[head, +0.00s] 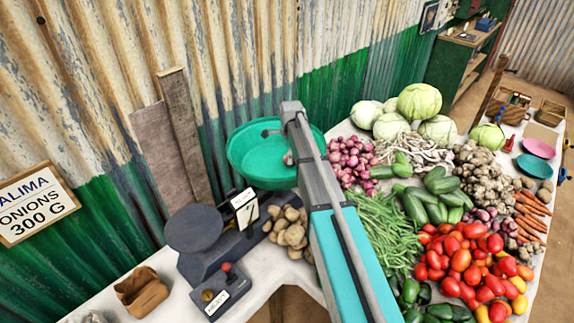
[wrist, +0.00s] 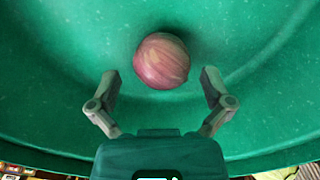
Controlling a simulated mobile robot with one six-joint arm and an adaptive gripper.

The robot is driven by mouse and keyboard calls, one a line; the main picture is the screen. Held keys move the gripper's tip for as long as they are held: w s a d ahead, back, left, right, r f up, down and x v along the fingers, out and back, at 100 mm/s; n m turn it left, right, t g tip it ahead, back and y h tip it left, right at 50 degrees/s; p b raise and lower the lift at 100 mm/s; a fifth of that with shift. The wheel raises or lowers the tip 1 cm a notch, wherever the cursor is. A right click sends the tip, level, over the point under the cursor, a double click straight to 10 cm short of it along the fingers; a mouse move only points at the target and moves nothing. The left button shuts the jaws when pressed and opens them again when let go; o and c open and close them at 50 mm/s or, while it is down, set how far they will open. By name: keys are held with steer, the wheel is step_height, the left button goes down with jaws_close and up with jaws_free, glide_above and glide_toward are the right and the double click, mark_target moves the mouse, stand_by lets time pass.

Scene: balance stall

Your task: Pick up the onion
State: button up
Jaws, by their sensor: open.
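A reddish-purple onion (wrist: 161,61) lies in the green pan (wrist: 60,70) in the wrist view. My gripper (wrist: 160,85) is open, its two fingers apart, one on each side just short of the onion. Neither finger visibly touches it. In the head view, the green pan (head: 248,167) is on the scale, and my arm reaches over it. A small part of the onion (head: 288,158) shows beside my arm there.
The scale's dark plate (head: 194,228) stands left of the pan. Potatoes (head: 290,232) lie below the pan. Shallots (head: 352,160), green beans (head: 378,228) and tomatoes (head: 470,265) crowd the table at right. A corrugated wall (head: 240,60) stands close behind.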

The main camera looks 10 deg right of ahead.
steer(key=shift+f+b, duration=0.65)
steer(key=shift+f, duration=0.3)
steer(key=c, duration=1)
